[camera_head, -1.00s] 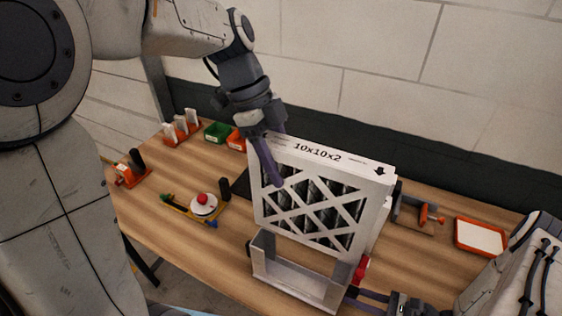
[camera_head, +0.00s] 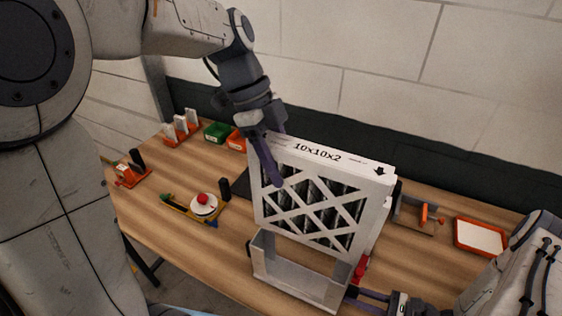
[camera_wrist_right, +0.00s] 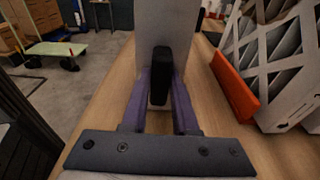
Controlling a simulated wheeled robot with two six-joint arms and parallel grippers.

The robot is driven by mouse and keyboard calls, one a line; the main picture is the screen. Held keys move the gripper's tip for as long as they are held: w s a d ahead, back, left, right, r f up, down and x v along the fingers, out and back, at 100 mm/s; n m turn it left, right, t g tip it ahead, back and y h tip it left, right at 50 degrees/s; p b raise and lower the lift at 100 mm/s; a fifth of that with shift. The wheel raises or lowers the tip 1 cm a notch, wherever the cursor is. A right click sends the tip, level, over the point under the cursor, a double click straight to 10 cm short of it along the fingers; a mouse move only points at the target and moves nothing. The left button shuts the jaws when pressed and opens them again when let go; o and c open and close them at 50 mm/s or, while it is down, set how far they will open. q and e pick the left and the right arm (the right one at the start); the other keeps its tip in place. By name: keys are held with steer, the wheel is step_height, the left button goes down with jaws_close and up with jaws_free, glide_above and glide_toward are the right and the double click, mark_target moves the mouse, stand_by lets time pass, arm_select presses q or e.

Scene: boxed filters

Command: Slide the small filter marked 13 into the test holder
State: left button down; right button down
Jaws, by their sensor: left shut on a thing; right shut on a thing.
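A white-framed filter (camera_head: 311,204) with a lattice face and the print "10x10x2" stands upright in the head view; I can read no 13 on it. My left gripper (camera_head: 273,172) is shut on its left upper edge. My right gripper (camera_wrist_right: 160,92) is shut on the black knob (camera_wrist_right: 161,70) on the holder's grey side wall (camera_wrist_right: 165,22).
An orange-rimmed tray (camera_head: 458,246) lies at right. Bare wood lies left of the holder.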

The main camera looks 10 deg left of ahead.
mark_target(277, 205)
arm_select(q)
steer(key=shift+a, duration=0.2)
stand_by(0.4)
steer(key=shift+w+a, duration=0.15)
steer(key=shift+a, duration=0.1)
steer(key=shift+f, duration=0.1)
steer(key=shift+f, duration=1.9)
steer(key=shift+f, duration=2.1)
steer(key=shift+f, duration=1.9)
